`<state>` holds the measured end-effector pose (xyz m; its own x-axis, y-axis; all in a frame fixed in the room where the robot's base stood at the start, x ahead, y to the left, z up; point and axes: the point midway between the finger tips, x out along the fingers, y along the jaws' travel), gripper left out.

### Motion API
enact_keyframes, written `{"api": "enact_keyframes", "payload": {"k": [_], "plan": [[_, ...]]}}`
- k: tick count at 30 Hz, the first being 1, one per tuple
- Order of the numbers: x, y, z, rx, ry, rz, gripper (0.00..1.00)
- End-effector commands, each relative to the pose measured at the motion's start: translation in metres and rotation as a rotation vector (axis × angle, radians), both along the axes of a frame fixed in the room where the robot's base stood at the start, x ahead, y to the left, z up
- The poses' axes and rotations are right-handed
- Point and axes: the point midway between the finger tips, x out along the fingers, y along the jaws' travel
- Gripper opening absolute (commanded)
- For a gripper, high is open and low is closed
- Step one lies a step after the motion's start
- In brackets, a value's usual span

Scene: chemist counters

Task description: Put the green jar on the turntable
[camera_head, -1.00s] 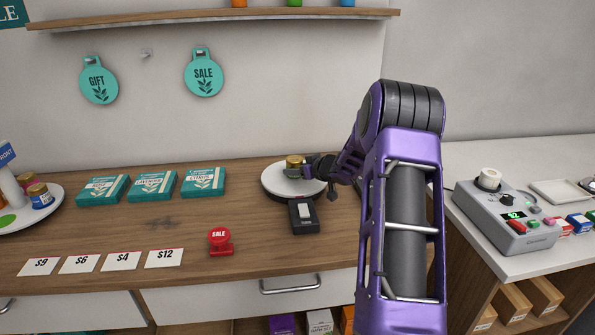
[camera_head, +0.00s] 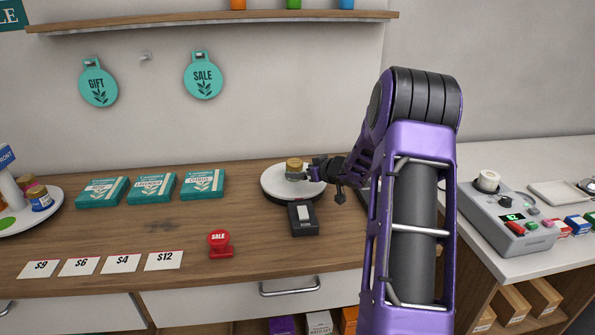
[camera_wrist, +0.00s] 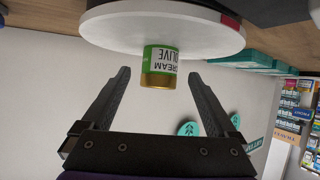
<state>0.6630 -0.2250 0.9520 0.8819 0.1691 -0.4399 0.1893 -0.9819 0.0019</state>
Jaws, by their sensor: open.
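The green jar (camera_wrist: 162,64), with a green label reading cream olive and a gold lid, stands upright on the white turntable (camera_wrist: 105,28); the wrist view shows this upside down. In the head view, the jar (camera_head: 294,165) is near the middle of the turntable (camera_head: 279,189), its lower part partly hidden by my gripper. My gripper (camera_wrist: 158,74) is open, its fingers spread to either side of the jar with gaps between. In the head view, my gripper (camera_head: 311,172) is just right of the jar.
A black device with a white switch (camera_head: 304,216) lies in front of the turntable. A red sale stamp (camera_head: 220,243), price cards (camera_head: 122,263) and teal boxes (camera_head: 152,187) are to the left. A grey machine (camera_head: 500,215) stands on the right counter.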

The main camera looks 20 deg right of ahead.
Motion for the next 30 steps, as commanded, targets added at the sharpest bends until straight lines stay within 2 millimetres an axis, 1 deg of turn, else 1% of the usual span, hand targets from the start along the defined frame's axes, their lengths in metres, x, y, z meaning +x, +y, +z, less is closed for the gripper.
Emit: {"api": "enact_keyframes", "payload": {"k": [1, 6, 9, 12, 17, 30], "plan": [[-0.012, -0.004, 0.008, -0.002, 0.001, -0.004, 0.93], [-0.043, -0.009, 0.024, 0.000, 0.000, -0.002, 0.93], [-0.057, -0.012, 0.030, 0.000, 0.001, -0.002, 0.93], [-0.067, -0.013, 0.034, 0.000, 0.001, 0.000, 0.93], [-0.073, -0.014, 0.036, 0.000, 0.000, 0.000, 0.93], [-0.073, -0.014, 0.036, 0.000, 0.000, 0.001, 0.93]]}}
